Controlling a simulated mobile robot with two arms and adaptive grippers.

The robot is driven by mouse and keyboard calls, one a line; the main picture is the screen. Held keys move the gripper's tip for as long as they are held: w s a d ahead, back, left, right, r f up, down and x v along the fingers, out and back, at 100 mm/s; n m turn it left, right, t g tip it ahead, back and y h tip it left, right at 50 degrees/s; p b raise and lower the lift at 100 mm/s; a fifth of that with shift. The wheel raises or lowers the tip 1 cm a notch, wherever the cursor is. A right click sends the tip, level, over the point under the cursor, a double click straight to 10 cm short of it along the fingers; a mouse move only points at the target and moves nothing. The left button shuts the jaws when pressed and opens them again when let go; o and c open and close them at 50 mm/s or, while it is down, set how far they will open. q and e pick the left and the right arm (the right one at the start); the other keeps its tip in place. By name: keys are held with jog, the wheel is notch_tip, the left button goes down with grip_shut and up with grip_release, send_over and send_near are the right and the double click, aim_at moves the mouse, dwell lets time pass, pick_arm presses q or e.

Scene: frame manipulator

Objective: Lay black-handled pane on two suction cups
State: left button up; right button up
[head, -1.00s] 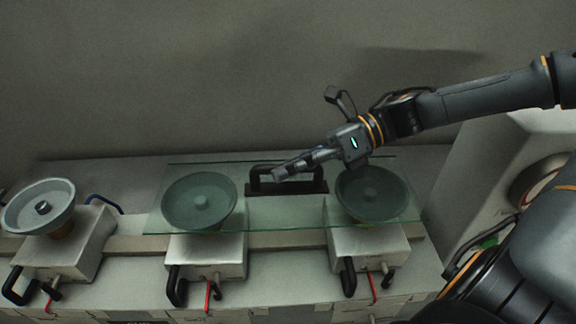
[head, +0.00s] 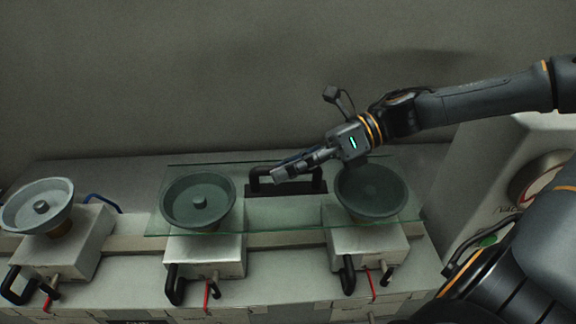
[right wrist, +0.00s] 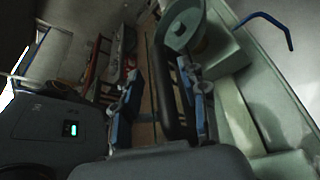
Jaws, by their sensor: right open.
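The clear glass pane (head: 285,213) lies level over the middle suction cup (head: 198,202) and the right suction cup (head: 371,194), which show through it. Whether it touches both cups is hard to tell. Its black handle (head: 258,188) stands at the middle of the pane. My right gripper (head: 283,174) is at the handle, coming from the right. In the right wrist view the black handle (right wrist: 166,85) runs between the two blue-grey fingers of the open right gripper (right wrist: 163,100), with a gap beside it. My left gripper is out of view.
A third suction cup (head: 38,206) stands uncovered at the left on its own block. Black levers and red-tipped parts stick out at the blocks' front. A blue bent handle (head: 104,203) sits behind the left block. A white machine (head: 500,165) stands at the right.

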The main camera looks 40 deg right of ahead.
jog(key=shift+d+f, duration=0.1)
jog(key=shift+d, duration=0.1)
jog(key=v, duration=1.1)
jog(key=shift+s+d, duration=0.15)
jog(key=shift+d, duration=0.2)
